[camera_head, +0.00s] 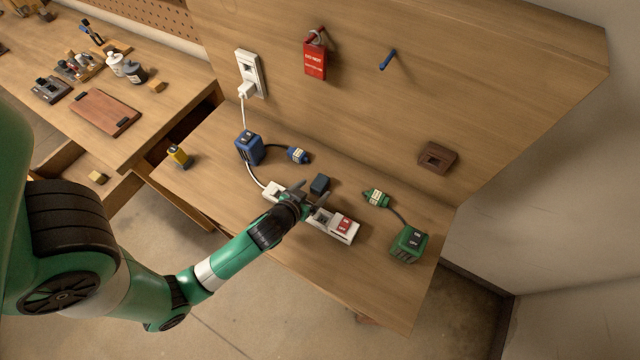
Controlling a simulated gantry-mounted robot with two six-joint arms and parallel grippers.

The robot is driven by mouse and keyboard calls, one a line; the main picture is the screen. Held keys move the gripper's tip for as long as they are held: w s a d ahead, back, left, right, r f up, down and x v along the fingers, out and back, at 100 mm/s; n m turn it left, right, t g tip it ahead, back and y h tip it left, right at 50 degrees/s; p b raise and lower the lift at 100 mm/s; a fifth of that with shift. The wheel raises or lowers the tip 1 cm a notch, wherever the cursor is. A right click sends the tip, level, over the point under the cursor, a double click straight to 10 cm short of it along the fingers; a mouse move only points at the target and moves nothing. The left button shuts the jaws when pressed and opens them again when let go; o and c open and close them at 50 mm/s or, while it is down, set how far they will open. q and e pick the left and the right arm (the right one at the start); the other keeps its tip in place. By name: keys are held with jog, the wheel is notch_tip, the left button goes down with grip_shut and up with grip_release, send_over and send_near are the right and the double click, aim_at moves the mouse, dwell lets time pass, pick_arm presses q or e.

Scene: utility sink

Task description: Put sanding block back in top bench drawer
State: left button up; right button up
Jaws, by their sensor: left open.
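The top bench drawer (68,160) at the left is pulled open under the workbench. A small tan block (97,177) lies inside it; it may be the sanding block, but I cannot tell for sure. My left gripper (311,195) is open over the right-hand table, above the white power strip (338,228). A small dark blue-grey block (320,184) is just beyond its fingertips, and I cannot tell whether they touch. My left gripper is far to the right of the drawer and hides the middle of the strip. My right gripper is not in view.
A blue adapter (249,148), a green adapter (408,243) and a yellow item (178,155) stand on the table. A white cord runs from the wall outlet (249,73) to the strip. A red tag (315,58) hangs on the back panel. The table's front is clear.

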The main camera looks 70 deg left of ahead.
aim_at(317, 186)
pick_arm(q)
jog(key=x, duration=0.5)
jog(key=shift+w+a+r, duration=0.1)
grip_shut()
